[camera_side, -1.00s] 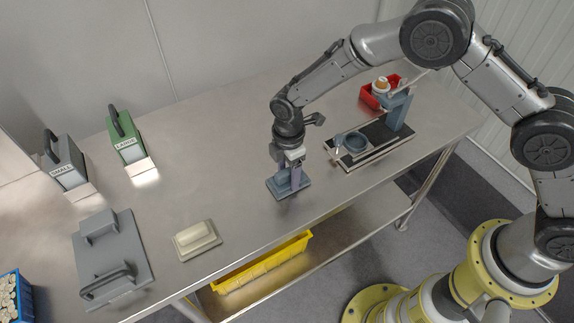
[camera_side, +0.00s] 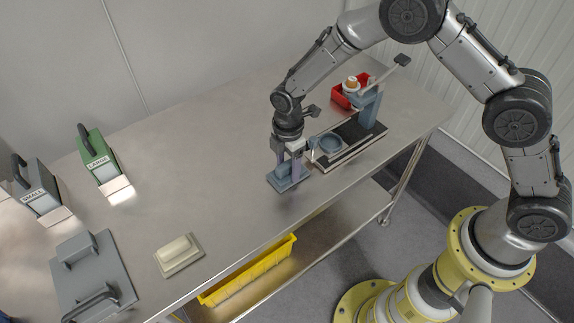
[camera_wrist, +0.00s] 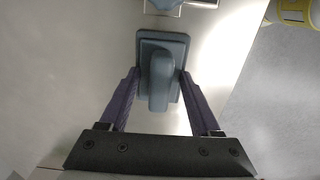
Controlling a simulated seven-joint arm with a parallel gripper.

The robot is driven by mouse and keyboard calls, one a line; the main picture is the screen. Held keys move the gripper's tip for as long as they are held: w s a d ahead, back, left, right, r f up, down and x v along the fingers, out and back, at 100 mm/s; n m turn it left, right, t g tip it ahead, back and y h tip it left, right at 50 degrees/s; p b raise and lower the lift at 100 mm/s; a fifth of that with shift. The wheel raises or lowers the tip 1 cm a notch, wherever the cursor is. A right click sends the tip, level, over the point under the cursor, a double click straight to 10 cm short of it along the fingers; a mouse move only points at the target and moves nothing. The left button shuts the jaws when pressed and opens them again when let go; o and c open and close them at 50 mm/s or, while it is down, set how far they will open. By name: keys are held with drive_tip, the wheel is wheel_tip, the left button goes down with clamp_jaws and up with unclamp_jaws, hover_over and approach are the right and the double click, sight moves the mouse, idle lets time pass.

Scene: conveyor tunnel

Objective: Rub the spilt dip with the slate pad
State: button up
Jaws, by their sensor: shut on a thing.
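The slate pad is a blue-grey block with an upright handle. In the side view the slate pad (camera_side: 283,184) is low at the steel table, left of the bowl fixture. My gripper (camera_side: 290,168) is shut on its handle from above. In the wrist view the slate pad (camera_wrist: 174,44) lies between the purple fingers of my gripper (camera_wrist: 160,88). I cannot tell whether its underside touches the table. No spilt dip shows in either view; any under the pad is hidden.
A cream pad (camera_side: 179,254), a green block (camera_side: 100,160) and a grey block (camera_side: 37,188) are at left. Table between is clear.

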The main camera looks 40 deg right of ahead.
drive_tip(key=shift+a, duration=3.55)
wheel_tip(320, 180, up, 8)
drive_tip(key=shift+s, duration=0.1)
